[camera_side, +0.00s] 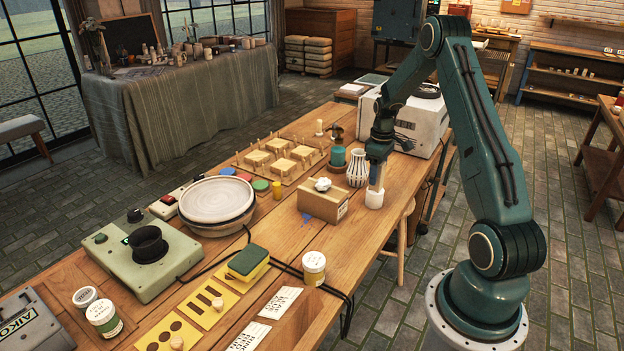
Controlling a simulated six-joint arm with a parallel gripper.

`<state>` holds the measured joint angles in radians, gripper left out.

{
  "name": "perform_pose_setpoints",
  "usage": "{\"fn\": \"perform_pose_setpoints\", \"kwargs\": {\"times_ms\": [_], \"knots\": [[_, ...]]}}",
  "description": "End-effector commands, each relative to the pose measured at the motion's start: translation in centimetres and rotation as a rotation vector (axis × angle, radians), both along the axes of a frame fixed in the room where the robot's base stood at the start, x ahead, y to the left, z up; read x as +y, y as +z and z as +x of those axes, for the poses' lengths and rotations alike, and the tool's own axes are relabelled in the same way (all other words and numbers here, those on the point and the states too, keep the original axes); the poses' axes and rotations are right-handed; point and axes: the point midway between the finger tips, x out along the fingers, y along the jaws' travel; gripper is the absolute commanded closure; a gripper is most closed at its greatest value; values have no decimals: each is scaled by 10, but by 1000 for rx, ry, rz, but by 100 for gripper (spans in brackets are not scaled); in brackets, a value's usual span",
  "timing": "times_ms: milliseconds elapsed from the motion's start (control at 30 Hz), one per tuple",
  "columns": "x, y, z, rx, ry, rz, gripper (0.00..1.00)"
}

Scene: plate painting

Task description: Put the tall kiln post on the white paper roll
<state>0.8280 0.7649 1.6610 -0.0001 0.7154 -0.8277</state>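My gripper (377,184) points straight down near the right edge of the long wooden table. A slim tan upright piece, which looks like the tall kiln post (375,178), shows between its fingers, and the fingers appear shut on it. Directly below stands a short white cylinder, which looks like the white paper roll (374,200), upright on the table. The post's lower end meets the roll's top in the picture. I cannot tell whether it rests there or hangs just above, and the fingers hide part of it.
A patterned vase (357,168) and a teal bottle (337,154) stand close behind and left. A cardboard box (323,204) with a white lump on top is to the left. A white machine (412,122) stands behind. The table edge is close on the right.

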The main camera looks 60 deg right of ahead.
Motion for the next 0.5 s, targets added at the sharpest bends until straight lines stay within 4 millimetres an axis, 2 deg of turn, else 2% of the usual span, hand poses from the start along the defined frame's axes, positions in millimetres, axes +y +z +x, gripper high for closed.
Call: {"fn": "perform_pose_setpoints", "kwargs": {"times_ms": [333,500], "knots": [[0,2,0,0,0,0,46],[0,11,0,0,0,-1,46]]}}
